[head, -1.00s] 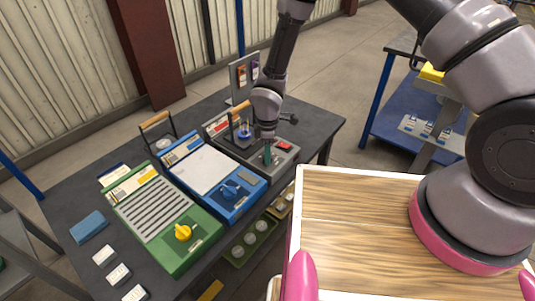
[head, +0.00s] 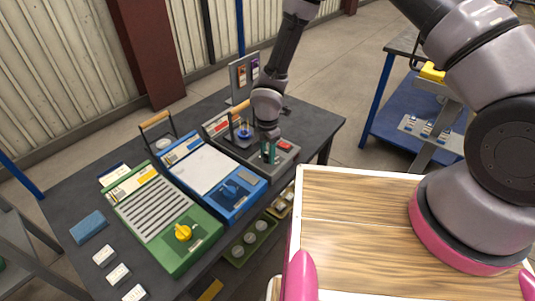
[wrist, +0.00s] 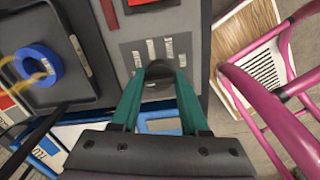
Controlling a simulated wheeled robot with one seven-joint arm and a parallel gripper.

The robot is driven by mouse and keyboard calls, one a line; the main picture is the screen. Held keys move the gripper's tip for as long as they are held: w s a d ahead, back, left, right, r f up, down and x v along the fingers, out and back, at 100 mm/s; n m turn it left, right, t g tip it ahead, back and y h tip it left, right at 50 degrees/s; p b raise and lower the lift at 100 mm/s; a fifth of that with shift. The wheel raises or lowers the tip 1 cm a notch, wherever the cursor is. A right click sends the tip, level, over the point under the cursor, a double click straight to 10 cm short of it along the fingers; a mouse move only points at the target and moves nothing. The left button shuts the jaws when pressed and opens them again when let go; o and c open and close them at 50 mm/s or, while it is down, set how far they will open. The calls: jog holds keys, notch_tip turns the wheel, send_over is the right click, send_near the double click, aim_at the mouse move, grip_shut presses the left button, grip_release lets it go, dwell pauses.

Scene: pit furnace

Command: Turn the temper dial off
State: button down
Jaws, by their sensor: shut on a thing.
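A grey unit (head: 285,160) stands at the right end of the dark table, with a dark round dial on its front panel. The dial (wrist: 158,74) shows in the wrist view, with several pale label marks around its far side, too small to read. My gripper (head: 269,155) reaches down onto this panel. In the wrist view its teal fingers (wrist: 157,82) are shut on the dial, one on each side. The fingers and arm hide the dial in the head view, and its pointer direction cannot be told.
A red button (head: 285,146) and a blue ring (wrist: 38,64) are close to my gripper. A wood-topped surface (head: 350,235) is in front.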

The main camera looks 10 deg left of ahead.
aim_at(267, 154)
dwell(0.4)
jog(key=shift+c, duration=2.2)
grip_release()
notch_tip(267, 154, up, 11)
